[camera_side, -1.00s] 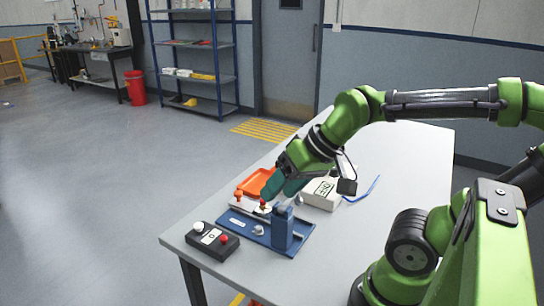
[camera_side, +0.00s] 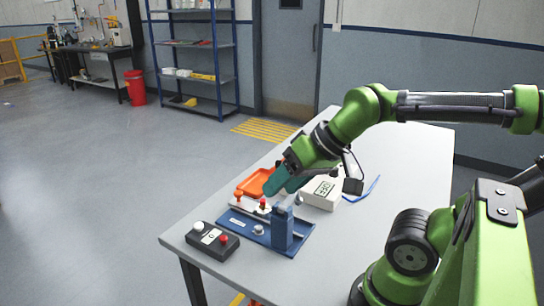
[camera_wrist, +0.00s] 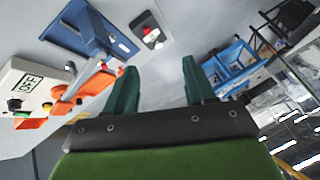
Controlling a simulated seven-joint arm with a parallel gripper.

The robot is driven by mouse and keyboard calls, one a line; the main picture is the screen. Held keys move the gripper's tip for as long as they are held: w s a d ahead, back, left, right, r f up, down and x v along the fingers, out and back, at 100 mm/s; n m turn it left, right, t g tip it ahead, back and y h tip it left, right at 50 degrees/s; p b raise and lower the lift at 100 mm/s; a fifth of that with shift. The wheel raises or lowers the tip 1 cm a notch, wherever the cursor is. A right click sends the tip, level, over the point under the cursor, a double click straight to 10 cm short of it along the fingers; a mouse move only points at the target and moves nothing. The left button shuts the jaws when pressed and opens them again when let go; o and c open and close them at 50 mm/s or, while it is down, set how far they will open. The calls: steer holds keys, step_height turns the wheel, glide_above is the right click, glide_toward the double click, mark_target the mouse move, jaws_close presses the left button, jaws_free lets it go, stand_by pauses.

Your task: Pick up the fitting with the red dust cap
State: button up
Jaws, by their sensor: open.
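A fitting with a red cap (camera_side: 262,203) stands on a pale strip behind the blue fixture plate in the side view. My gripper (camera_side: 276,190) has teal fingers and hangs above and just right of this fitting, apart from it. In the wrist view my gripper (camera_wrist: 160,75) has its two fingers spread with only floor and table between them. Small red and orange parts show left of the fingers there, but I cannot tell which is the red-capped fitting.
A blue fixture (camera_side: 283,230) with an upright block stands close in front of my gripper. A black button box (camera_side: 213,240) is at the table's front left. An orange tray (camera_side: 247,188) and a white box (camera_side: 323,193) lie behind. The table's right side is clear.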

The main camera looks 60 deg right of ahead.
stand_by(0.4)
steer(key=m+g+h, duration=0.2)
steer(key=m+g, duration=0.2)
steer(key=g, duration=0.3)
glide_above(263, 200)
step_height(263, 200, down, 4)
step_height(263, 200, down, 10)
steer(key=shift+s+f, duration=0.1)
steer(key=shift+f, duration=3.3)
jaws_close()
